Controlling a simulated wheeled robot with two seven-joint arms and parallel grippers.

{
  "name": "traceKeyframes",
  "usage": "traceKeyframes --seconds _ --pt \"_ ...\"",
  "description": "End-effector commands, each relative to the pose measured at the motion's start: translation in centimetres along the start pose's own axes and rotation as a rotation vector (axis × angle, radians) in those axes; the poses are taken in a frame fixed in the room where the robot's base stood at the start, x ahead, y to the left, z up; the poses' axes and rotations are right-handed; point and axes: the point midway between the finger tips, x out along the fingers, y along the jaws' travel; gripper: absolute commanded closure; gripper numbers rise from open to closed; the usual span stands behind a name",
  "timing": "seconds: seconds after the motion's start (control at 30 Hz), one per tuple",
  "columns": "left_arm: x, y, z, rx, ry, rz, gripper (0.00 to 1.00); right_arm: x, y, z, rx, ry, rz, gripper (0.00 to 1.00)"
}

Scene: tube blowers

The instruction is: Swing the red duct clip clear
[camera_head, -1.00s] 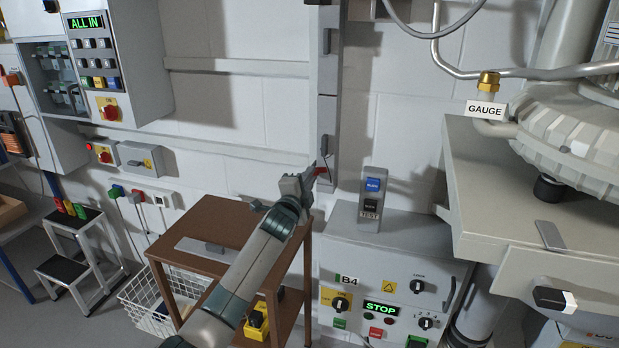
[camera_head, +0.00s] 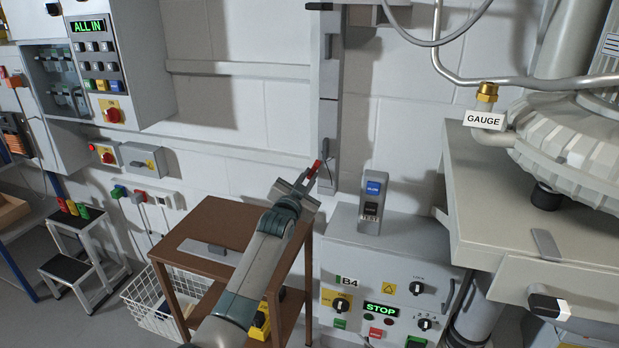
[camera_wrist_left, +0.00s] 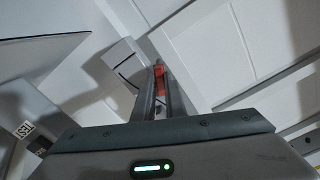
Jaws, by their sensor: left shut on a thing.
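The red duct clip (camera_head: 316,168) shows as a small red piece at the lower end of the tall grey duct (camera_head: 329,130) on the wall. My left gripper (camera_head: 311,177) is shut on the clip, which sticks out past the fingertips. In the left wrist view the red clip (camera_wrist_left: 159,78) lies between the two narrow fingers, and the grey duct (camera_wrist_left: 112,80) is close beside it. The fingers hide part of the clip. My right gripper is not in view.
A grey box with blue and black TEST buttons (camera_head: 373,203) stands right of the duct on the B4 cabinet (camera_head: 385,265). A brown wooden stand (camera_head: 222,222) is below my left arm. A grey bench (camera_head: 545,215) with a large ribbed housing is at the right.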

Motion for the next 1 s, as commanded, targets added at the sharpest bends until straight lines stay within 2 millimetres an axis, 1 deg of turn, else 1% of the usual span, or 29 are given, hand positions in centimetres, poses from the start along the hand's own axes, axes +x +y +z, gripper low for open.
traceKeyframes --seconds 0.2,0.5,0.7,1.0 --pt "0.0 -0.1 0.2 -0.198 -0.004 0.001 1.00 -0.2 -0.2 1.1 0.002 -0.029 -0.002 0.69" --pt "0.0 -0.2 0.3 -0.394 -0.005 0.001 1.00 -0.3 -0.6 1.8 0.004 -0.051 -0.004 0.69" --pt "0.0 -0.3 0.3 -0.453 -0.004 0.002 1.00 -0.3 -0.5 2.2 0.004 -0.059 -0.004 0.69" --pt "0.0 -0.3 0.4 -0.468 -0.005 0.002 1.00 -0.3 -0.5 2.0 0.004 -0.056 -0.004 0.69"
